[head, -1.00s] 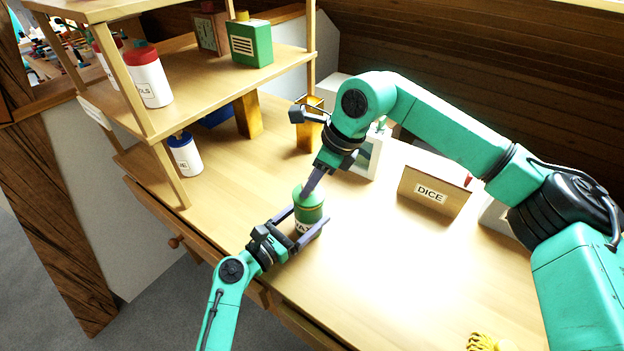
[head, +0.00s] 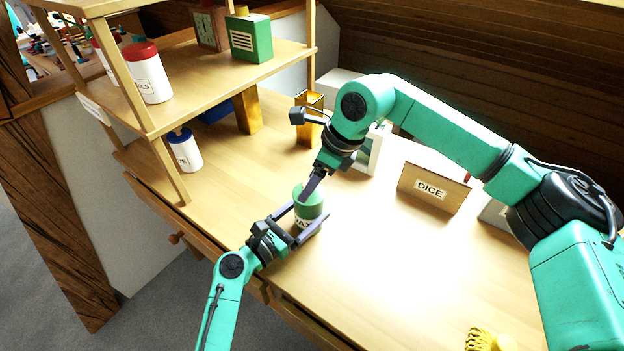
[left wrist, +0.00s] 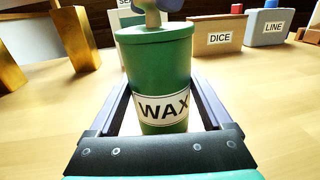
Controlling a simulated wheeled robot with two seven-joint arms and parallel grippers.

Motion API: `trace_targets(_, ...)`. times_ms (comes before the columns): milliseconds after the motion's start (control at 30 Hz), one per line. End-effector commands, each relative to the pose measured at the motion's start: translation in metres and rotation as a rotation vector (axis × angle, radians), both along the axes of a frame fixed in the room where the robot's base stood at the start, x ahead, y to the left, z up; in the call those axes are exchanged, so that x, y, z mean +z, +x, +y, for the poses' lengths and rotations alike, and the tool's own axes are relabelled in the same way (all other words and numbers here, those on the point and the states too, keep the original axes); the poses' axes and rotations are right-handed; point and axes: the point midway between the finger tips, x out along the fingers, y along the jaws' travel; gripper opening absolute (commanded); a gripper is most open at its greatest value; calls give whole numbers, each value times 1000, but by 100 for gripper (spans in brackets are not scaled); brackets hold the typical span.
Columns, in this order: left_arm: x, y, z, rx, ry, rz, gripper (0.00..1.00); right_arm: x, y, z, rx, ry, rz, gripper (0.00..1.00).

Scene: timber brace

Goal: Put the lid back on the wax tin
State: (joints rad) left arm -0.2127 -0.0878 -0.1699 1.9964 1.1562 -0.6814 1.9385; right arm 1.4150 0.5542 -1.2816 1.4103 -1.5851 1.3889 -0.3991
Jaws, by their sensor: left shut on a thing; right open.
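The green wax tin (head: 310,211) stands upright near the front edge of the workbench, and its WAX label shows in the left wrist view (left wrist: 163,107). My left gripper (head: 306,222) is shut on the tin's body, one finger on each side. The green lid (left wrist: 150,34) sits on top of the tin, looking level, with no clear gap below it. A pale knob (left wrist: 152,16) rises from it. My right gripper (head: 310,188) is open and points down at the lid from above, its fingertips close to the knob. Its fingers partly hide the lid in the head view.
A DICE box (head: 432,189) stands to the right, and a LINE box (left wrist: 272,27) shows beyond it. Shelves with bottles (head: 150,78) rise at the left. A golden wooden block (head: 309,133) stands behind the tin. A yellow object (head: 487,340) lies at the front right.

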Motion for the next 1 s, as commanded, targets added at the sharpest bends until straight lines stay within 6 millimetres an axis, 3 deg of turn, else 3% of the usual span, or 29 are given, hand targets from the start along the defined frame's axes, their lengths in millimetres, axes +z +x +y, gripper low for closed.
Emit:
trace_targets(167,-1,0,0,-1,1,3,0,16,-1,-6,-2,1,-3,70)
trace_targets(400,-1,0,0,-1,1,3,0,69,-9,-27,-2,1,-5,70)
trace_targets(600,-1,0,0,-1,1,3,0,103,-14,-40,-2,0,-2,70)
trace_targets(967,-1,0,0,-1,1,3,0,111,-16,-43,0,0,0,70)
trace_targets(1000,-1,0,0,-1,1,3,98,111,-16,-43,0,0,0,70)
